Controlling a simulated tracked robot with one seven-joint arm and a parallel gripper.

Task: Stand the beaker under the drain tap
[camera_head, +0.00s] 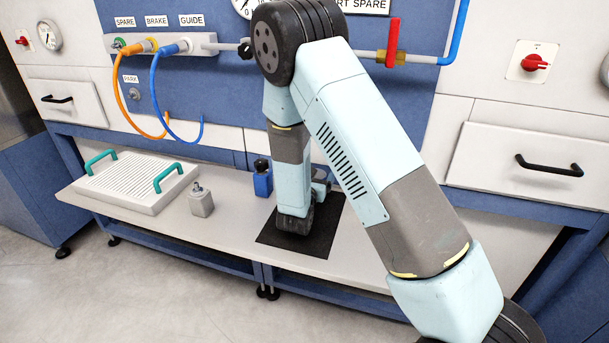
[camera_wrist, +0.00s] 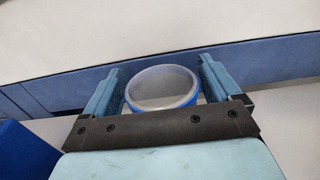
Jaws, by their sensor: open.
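In the wrist view, a round clear vessel, taken to be the beaker (camera_wrist: 162,101), has a pale rim and a blue band around it. It lies between the two teal fingers of my gripper (camera_wrist: 161,67). The fingers are open, with a narrow gap visible on each side of the vessel. In the head view my arm reaches down over a black mat (camera_head: 271,236) on the bench and hides the beaker and most of my gripper. I cannot pick out the drain tap for certain; my arm covers part of the wall pipe.
Orange (camera_head: 118,95) and blue (camera_head: 153,91) hoses hang above. A red lever (camera_head: 393,40) sits on the wall pipe.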

